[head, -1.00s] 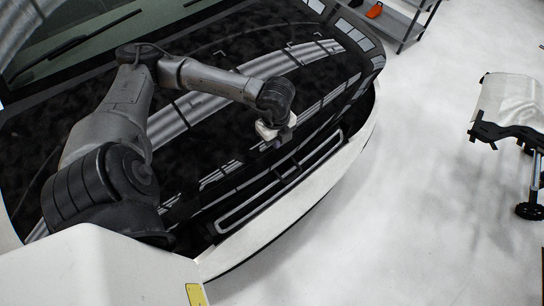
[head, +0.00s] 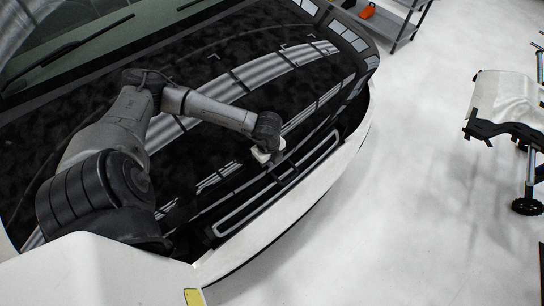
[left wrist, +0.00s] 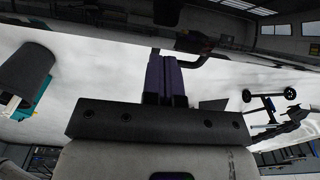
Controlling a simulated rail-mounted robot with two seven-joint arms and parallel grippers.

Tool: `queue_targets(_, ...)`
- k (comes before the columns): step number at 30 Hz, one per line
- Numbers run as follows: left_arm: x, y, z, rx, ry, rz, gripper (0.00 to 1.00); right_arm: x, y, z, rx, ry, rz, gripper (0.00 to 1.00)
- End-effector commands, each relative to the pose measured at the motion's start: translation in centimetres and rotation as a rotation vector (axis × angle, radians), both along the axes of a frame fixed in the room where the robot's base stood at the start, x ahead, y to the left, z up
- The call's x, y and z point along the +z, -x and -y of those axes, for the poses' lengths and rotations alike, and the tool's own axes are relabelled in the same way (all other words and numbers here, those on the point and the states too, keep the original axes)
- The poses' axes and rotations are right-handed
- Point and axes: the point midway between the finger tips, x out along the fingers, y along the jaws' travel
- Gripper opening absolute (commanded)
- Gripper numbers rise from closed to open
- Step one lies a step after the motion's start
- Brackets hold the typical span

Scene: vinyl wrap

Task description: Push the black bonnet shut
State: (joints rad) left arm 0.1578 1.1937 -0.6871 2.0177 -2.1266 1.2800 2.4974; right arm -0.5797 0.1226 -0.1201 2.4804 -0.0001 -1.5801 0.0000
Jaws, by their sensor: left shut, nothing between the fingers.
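The black bonnet (head: 215,85) spreads across the head view, glossy and reflecting the room lights. Its front edge appears to stand a little apart from the white front of the car (head: 290,235), with a dark gap along the right side. My left gripper (head: 267,155) is at the bonnet's front part, above the grille; whether it touches is hard to tell. In the left wrist view its fingers (left wrist: 166,80) are together, with nothing between them. My right gripper is not in view.
A shelf (head: 400,22) with an orange item (head: 367,12) stands at the top right. A wheeled stand with a white panel (head: 508,100) is at the right. The pale floor (head: 420,200) between the car and stand is clear.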

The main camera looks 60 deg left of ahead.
Motion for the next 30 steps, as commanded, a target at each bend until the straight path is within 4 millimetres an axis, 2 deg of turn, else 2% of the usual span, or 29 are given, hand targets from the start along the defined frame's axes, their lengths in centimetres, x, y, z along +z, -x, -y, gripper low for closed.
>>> queue_targets(19, -1.3, 0.2, -0.5, 0.000, 0.001, -0.001, 0.00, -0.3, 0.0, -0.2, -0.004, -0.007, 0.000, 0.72)
queue_targets(23, -3.2, 0.2, -0.6, 0.000, 0.001, -0.002, 0.00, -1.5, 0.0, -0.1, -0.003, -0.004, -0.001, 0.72)
queue_targets(27, -6.1, 0.3, -0.9, 0.002, -0.001, -0.005, 0.00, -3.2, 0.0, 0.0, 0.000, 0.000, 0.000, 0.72)
queue_targets(30, -7.3, 0.4, -1.0, 0.001, -0.002, -0.007, 0.00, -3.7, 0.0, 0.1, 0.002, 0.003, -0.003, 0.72)
